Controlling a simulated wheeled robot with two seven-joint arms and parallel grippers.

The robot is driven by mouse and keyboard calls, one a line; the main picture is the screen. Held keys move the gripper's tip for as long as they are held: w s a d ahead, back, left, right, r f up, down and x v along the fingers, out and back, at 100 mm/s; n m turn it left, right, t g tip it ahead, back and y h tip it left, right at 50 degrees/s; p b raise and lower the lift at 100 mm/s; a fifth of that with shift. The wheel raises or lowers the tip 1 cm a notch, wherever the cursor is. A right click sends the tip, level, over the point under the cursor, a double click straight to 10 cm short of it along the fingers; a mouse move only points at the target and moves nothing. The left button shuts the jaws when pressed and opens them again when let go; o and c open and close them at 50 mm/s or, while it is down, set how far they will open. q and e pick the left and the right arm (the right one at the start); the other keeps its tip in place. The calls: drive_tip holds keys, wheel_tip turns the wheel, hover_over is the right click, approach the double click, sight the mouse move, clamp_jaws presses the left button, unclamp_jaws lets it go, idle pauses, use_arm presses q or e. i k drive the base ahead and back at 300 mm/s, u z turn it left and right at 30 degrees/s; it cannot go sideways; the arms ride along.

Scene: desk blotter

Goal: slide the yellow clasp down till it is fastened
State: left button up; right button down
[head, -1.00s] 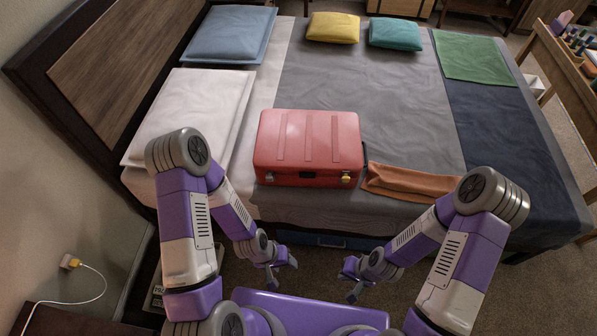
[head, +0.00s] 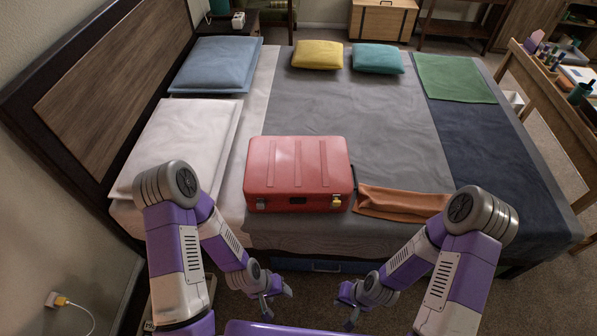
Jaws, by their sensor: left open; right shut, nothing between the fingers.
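A red suitcase (head: 298,165) lies closed on the near edge of the bed. Its yellow clasp (head: 336,202) is on the front face, right of the dark handle area; it is too small to tell whether it is up or down. A grey clasp (head: 260,204) is at the front left. My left gripper (head: 277,301) is open and empty, below and in front of the suitcase. My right gripper (head: 343,312) is shut and empty, below the yellow clasp in the picture. Both are apart from the suitcase.
An orange folded cloth (head: 400,203) lies on the bed just right of the suitcase. A white pillow (head: 185,145) is to its left. Yellow (head: 318,55) and teal (head: 378,60) cushions lie at the back. The grey cover (head: 385,125) behind the suitcase is clear.

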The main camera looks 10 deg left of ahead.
sight(336, 198)
drive_tip(key=u, duration=1.5)
drive_tip(key=k, duration=0.45)
drive_tip(key=z, duration=0.9)
